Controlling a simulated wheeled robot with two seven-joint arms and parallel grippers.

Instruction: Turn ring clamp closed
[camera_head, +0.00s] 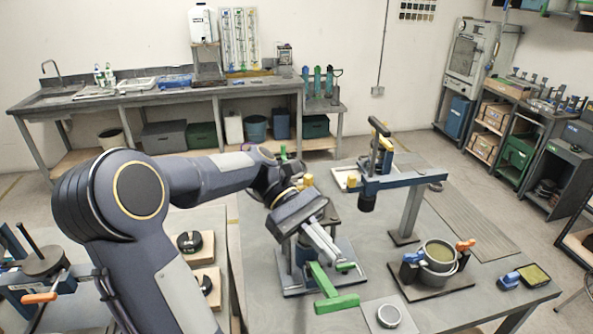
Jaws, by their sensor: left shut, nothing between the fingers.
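My left gripper (338,258) comes in from the left and points down and to the right, its fingers shut and empty. Its fingertips are close to a green-handled fixture (332,301) on a grey base plate (290,289); I cannot tell whether they touch it. The gripper hides the upper part of this fixture. To the right, a round metal pot-like ring fixture (437,264), with blue and orange handles, stands on a dark plate. I cannot tell for sure which of the two is the ring clamp. My right gripper is not in view.
A blue overhead arm on a post (408,205) stands behind the green-handled fixture. A small round dish (389,315) lies at the front. A blue-and-yellow block (533,276) is at the right. A striped mat (465,220) leaves free room behind the pot-like fixture.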

